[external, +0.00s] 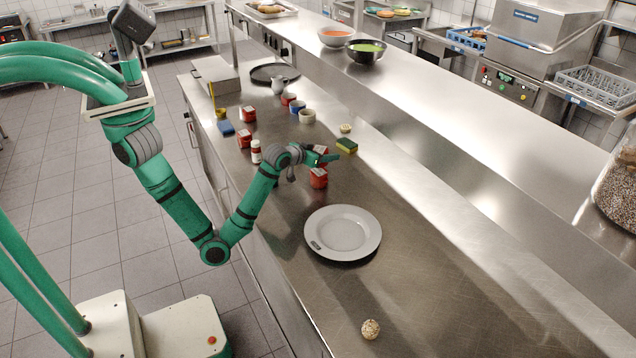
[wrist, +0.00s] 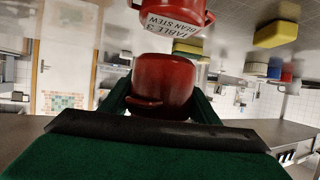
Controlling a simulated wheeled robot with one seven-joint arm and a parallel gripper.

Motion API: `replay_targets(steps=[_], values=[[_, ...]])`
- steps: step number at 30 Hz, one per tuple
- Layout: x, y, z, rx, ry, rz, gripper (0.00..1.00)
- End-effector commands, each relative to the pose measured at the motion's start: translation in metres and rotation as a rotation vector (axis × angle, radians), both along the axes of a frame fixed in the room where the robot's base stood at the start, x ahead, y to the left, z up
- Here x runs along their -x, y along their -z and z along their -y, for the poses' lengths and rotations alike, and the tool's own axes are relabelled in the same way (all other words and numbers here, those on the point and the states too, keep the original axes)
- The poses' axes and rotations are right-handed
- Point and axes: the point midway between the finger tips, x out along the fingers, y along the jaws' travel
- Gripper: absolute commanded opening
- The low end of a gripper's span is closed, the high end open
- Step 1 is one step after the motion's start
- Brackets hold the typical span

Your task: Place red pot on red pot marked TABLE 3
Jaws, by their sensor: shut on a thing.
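My gripper (external: 318,158) is over the counter, its green fingers on both sides of a plain red pot (wrist: 165,78) and shut on it. The wrist view is upside down. A second red pot (wrist: 183,10) has a white label reading TABLE 3 BEAN STEW; it is partly cut off by the frame edge. In the external view, a red pot with a white label (external: 318,180) stands just below the gripper, apparently the same one. The held pot is close above it and mostly hidden there by the fingers. I cannot tell whether the two touch.
A white plate (external: 343,232) lies in front. A yellow-green sponge (external: 347,146) is right of the gripper. Small bowls (external: 307,116) are behind. The right front counter is mostly clear.

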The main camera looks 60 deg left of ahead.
Motion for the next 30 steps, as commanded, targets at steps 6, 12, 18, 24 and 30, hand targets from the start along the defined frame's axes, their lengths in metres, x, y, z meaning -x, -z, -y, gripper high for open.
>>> replay_targets(steps=[6, 12, 18, 24, 30], values=[[0.0, 0.029, 0.001, -0.003, 0.002, -0.001, 0.24], [0.0, 0.031, 0.0, 0.0, 0.001, 0.001, 0.24], [0.0, 0.034, 0.0, -0.002, 0.001, 0.0, 0.24], [0.0, 0.035, 0.0, -0.001, 0.001, 0.0, 0.74], [0.0, 0.034, 0.0, -0.001, 0.001, 0.0, 0.74]])
